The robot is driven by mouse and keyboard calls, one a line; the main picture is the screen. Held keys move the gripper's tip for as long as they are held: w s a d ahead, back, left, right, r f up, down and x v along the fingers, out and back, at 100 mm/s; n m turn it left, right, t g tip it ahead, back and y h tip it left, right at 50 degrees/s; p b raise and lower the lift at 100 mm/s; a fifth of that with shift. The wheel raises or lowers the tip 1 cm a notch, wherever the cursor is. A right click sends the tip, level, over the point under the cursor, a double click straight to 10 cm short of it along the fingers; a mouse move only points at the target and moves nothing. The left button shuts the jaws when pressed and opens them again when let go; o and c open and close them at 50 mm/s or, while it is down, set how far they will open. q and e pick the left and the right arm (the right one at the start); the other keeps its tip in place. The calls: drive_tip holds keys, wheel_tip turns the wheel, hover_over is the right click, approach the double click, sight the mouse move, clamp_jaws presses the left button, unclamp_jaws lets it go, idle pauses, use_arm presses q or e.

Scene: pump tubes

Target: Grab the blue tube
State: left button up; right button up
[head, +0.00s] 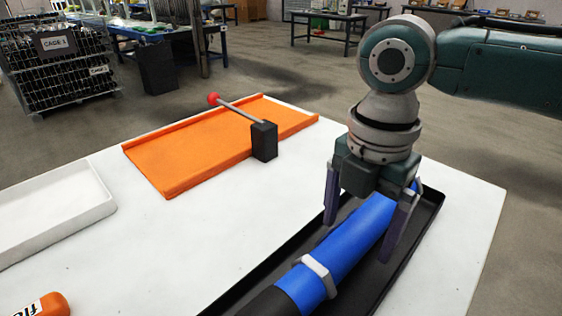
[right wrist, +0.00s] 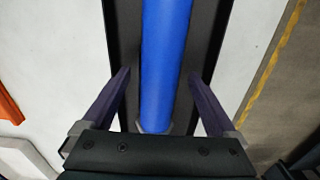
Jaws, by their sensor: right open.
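The blue tube (head: 349,243) lies lengthwise in a long black tray (head: 432,204) on the right of the white table. A pale clamp ring (head: 318,272) and a black end section (head: 270,302) show at its near end. My right gripper (head: 362,222) is open above the tube, with one finger on each side of it. In the right wrist view the blue tube (right wrist: 166,60) runs between the two spread fingers of the gripper (right wrist: 165,88), apart from both. Whether the fingertips reach below the tube's top is hard to tell. My left gripper is not in view.
An orange tray (head: 195,155) lies at the back of the white table (head: 190,235), beside a black block (head: 264,141) with a red-knobbed lever (head: 240,112). A white tray (head: 50,205) is at the left. An orange object (head: 48,305) sits at the front left. The table's middle is clear.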

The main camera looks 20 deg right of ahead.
clamp_jaws()
idle(0.6)
